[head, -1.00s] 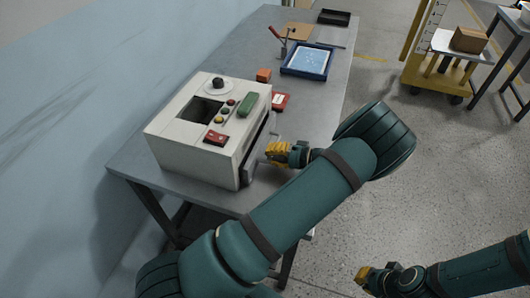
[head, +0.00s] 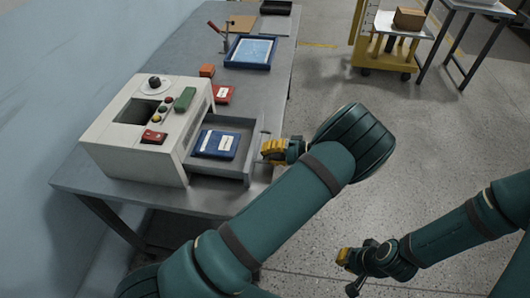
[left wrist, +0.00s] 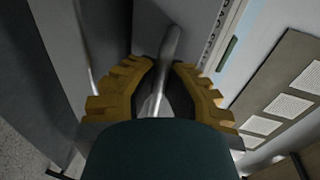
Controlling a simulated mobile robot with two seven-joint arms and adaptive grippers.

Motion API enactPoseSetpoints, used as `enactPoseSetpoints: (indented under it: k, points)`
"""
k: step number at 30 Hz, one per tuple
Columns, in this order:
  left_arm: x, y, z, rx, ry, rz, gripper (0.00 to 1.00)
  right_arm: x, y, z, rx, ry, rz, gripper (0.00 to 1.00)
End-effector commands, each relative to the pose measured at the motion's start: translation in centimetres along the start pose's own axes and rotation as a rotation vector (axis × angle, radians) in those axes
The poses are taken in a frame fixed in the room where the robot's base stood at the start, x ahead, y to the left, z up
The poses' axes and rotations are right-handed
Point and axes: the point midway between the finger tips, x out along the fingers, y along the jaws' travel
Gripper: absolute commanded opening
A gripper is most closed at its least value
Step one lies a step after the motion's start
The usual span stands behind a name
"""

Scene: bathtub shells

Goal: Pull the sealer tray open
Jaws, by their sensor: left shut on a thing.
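The sealer (head: 150,128) is a white box on the grey table, with a dark window and several buttons on top. Its grey tray (head: 236,124) stands out from the right side, open, with a blue packet (head: 216,144) lying in it. My left gripper (head: 268,150), with yellow fingers, is at the tray's front face. In the left wrist view its fingers (left wrist: 160,85) are closed around a metal bar handle (left wrist: 170,50). My right gripper (head: 345,262) is in the lower right over the floor, away from the sealer; its fingertips are too small to read.
A red box (head: 222,94) and an orange block (head: 207,70) sit behind the sealer. A blue-rimmed tray (head: 250,52) lies further back on the table. A yellow cart (head: 380,50) stands at the back right.

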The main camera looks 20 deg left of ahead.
Motion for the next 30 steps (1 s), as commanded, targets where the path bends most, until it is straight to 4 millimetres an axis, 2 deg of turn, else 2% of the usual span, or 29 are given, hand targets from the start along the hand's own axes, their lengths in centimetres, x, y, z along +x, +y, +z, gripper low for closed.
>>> enactPoseSetpoints:
  k: [8, 9, 11, 23, 26, 30]
  points:
    - [0.0, 0.0, 0.0, 0.0, 0.0, 0.0, 0.0, 0.0, 0.0, 0.0, 0.0, 0.0, 0.0, 0.0]
    - [0.0, 0.0, 0.0, 0.0, 0.0, 0.0, 0.19, 0.0, 0.0, 0.0, 0.0, 0.0, 0.0, 0.0]
    - [0.0, 0.0, 0.0, 0.0, 0.0, 0.0, 0.4, 0.0, 0.0, 0.0, 0.0, 0.0, 0.0, 0.0]
    - [-0.5, 0.0, 0.0, -0.001, 0.001, 0.001, 0.41, 0.0, 0.0, 0.0, 0.0, 0.0, 0.0, 0.0]
    - [-1.8, 0.0, -0.1, -0.002, 0.003, 0.002, 0.41, 0.0, 0.0, 0.0, 0.0, 0.0, 0.0, 0.0]
    - [-4.5, 0.0, -0.1, -0.003, 0.005, 0.002, 0.41, 0.0, 0.0, 0.0, 0.0, 0.0, 0.0, 0.0]
